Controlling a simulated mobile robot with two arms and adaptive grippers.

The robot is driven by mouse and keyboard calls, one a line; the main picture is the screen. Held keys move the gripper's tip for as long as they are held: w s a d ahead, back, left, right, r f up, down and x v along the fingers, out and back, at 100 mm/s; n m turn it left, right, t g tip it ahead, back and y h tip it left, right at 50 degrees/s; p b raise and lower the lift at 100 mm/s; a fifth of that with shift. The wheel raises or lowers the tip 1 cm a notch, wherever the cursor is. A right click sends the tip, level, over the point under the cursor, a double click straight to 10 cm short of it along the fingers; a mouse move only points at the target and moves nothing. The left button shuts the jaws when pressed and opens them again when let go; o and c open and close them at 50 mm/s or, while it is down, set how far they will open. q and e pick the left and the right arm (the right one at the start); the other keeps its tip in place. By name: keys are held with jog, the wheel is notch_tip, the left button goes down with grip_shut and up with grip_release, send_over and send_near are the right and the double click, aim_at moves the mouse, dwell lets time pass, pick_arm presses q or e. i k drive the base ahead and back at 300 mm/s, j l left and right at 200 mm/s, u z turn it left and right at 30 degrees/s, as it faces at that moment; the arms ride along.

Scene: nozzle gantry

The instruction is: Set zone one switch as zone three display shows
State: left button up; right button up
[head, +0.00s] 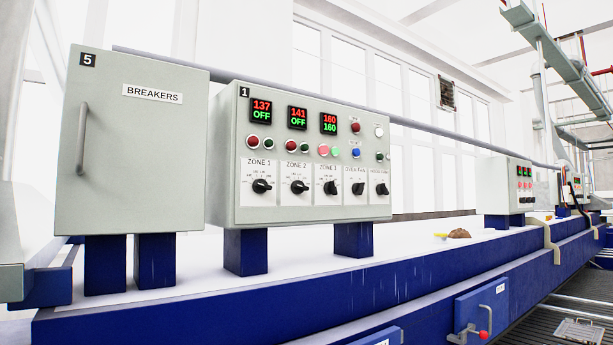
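A grey control box (315,212) marked 1 stands on blue posts left of the middle in the head view. The zone 1 switch (262,186) is a black rotary knob on a white plate; its exact setting is too small to read. The zone 1 display (261,111) reads 137 over OFF. The zone 3 display (328,123) reads 160 in red over 160 in green. The zone 3 switch (330,187) is a similar black knob. The zone 2 display (298,117) reads 141 over OFF, above its switch (300,187). Neither gripper is in view.
A grey breaker cabinet (135,190) marked 5, with a bar handle, stands close on the left. Blue beams (380,290) run along the front below the boxes. Another control box (508,190) stands farther right. The space before the zone switches is clear.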

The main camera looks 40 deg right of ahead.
aim_at(262, 186)
jog(key=z, duration=1.25)
